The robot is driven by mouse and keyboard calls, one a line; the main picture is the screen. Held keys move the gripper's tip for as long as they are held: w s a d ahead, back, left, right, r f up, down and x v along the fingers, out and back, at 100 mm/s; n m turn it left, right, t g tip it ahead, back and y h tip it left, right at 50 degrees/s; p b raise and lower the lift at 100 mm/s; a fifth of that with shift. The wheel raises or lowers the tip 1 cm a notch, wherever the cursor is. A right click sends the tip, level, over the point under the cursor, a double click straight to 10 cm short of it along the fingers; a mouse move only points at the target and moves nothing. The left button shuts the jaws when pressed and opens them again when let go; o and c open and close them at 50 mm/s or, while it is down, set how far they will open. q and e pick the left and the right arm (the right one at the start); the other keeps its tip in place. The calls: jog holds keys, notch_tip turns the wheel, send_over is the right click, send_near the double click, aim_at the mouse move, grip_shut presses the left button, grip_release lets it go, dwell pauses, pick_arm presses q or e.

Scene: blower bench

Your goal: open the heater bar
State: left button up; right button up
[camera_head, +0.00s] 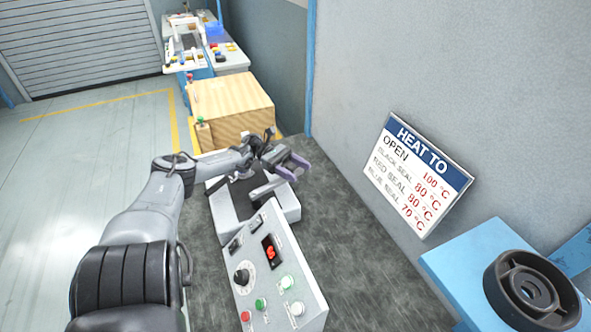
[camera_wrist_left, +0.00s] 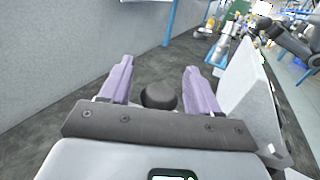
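The heater unit (camera_head: 226,222) has a white body with a dark top and stands on the dark bench. A light grey bar (camera_head: 265,188) crosses over it, close below my left gripper. My left gripper (camera_head: 291,164) is over the far right part of the unit. In the left wrist view its two purple fingers (camera_wrist_left: 158,70) are spread apart. A round black knob (camera_wrist_left: 159,96) shows between them, with a gap on both sides. I cannot tell which part carries the knob. My right gripper is not in view.
A control box (camera_head: 270,265) with a red display, a dial and coloured buttons stands in front of the unit. A wooden box (camera_head: 232,103) is behind it. A temperature sign (camera_head: 416,175) is on the wall. A blue stand with a black ring part (camera_head: 531,290) is at right.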

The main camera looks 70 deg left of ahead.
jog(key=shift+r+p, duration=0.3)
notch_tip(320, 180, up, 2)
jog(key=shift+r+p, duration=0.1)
jog(key=shift+p, duration=0.95)
pick_arm(q)
jog(key=w+d+r+p, duration=0.3)
jog(key=w+d+r, duration=0.2)
jog(key=d+r, duration=0.5)
jog(key=shift+w+r, duration=0.4)
jog(key=shift+r, duration=0.15)
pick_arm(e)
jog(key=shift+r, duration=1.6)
pick_arm(q)
jog(key=shift+d, duration=0.1)
